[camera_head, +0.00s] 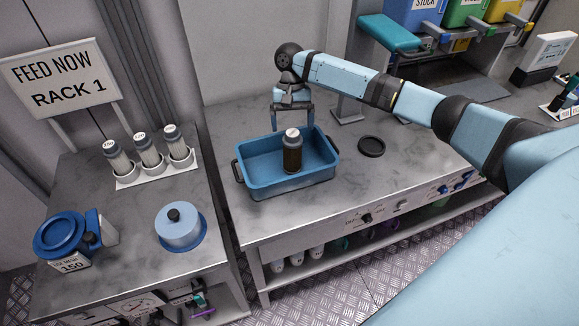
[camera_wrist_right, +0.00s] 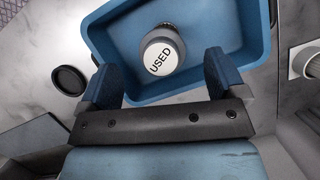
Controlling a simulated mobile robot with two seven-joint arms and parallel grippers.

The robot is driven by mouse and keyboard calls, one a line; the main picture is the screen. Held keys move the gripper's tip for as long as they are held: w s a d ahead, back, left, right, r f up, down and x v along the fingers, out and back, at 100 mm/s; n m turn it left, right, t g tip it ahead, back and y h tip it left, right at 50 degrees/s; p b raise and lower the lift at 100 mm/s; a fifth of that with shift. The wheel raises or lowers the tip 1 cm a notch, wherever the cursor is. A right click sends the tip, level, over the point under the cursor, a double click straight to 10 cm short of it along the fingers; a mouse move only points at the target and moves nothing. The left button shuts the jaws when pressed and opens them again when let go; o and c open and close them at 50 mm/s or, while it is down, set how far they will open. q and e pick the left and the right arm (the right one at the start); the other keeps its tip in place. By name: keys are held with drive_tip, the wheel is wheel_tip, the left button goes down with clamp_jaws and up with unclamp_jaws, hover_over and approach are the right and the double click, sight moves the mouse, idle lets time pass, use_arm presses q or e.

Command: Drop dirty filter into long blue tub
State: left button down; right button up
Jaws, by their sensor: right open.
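The long blue tub (camera_head: 262,185) stands on the grey bench and has dark handles at its ends. The dirty filter (camera_head: 292,158), a dark brown cylinder with a grey collar and a white top, stands upright inside the tub. In the right wrist view its top (camera_wrist_right: 160,58) reads "USED". My right gripper (camera_head: 293,118) is above the far side of the tub, with its fingers apart. The right wrist view shows the open fingers (camera_wrist_right: 160,82) with the filter beyond them, not gripped. My left gripper is not in view.
A black round lid (camera_head: 371,147) lies right of the tub. On the left bench are a white rack (camera_head: 153,173) with three filters, a blue jug (camera_head: 66,236) and a round blue-lidded housing (camera_head: 181,229). A "FEED NOW RACK 1" sign (camera_head: 60,78) stands behind.

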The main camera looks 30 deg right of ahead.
drive_tip(key=v, duration=1)
drive_tip(key=shift+w+r, duration=0.15)
drive_tip(key=shift+r, duration=0.2)
